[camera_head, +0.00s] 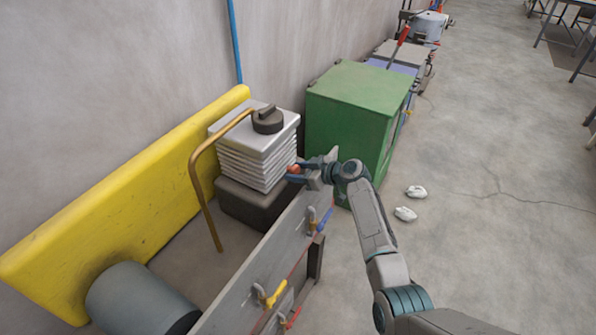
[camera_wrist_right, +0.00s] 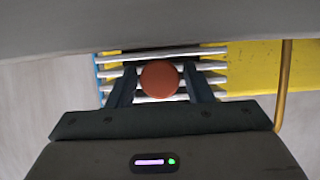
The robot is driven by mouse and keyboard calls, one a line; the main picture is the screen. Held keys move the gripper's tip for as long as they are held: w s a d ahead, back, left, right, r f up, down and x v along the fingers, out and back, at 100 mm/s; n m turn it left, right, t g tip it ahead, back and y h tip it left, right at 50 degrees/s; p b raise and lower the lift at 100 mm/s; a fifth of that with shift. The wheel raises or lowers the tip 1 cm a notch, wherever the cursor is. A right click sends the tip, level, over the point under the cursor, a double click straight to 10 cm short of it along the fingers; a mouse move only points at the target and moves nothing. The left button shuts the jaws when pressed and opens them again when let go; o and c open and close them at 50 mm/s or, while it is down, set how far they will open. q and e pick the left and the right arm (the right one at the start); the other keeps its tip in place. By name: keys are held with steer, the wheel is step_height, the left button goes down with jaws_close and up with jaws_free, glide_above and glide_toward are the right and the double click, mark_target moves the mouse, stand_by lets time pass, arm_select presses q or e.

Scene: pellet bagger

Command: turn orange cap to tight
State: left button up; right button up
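The orange cap (camera_head: 294,169) is a small round knob at the far upper end of the grey panel in the head view. In the right wrist view the cap (camera_wrist_right: 159,80) is a round red-orange disc. My right gripper (camera_head: 297,171) is at the cap, with a finger on each side of it. In the right wrist view the fingers (camera_wrist_right: 160,82) look open, with a narrow gap between each finger and the cap. Any mark showing how the cap is turned is not visible. My left gripper is not in view.
The grey panel (camera_head: 245,283) carries several coloured valve handles. Behind are a stack of white slabs (camera_head: 262,158), a bent brass pipe (camera_head: 206,205), a yellow slab (camera_head: 120,210) and a green cabinet (camera_head: 345,110). Two white lumps (camera_head: 405,213) lie on the otherwise open floor at right.

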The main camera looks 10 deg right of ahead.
steer(key=c, duration=0.6)
steer(key=shift+f+m+b, duration=0.25)
steer(key=shift+m+b, duration=0.15)
steer(key=shift+b, duration=0.55)
steer(key=shift+c, duration=0.2)
steer(key=m+g+y+b, duration=0.1)
steer(key=b, duration=0.1)
steer(key=shift+b, duration=0.3)
steer(key=m+b, duration=0.2)
steer(key=shift+d+g+y+b, duration=0.1)
steer(key=shift+g+y+b, duration=0.2)
steer(key=shift+g+y, duration=0.1)
steer(key=shift+r+m+y+b, duration=0.15)
steer(key=shift+m+y+b, duration=0.15)
steer(key=shift+m+b, duration=0.2)
steer(key=shift+g, duration=0.3)
steer(key=o, duration=1)
steer(key=shift+c, duration=0.2)
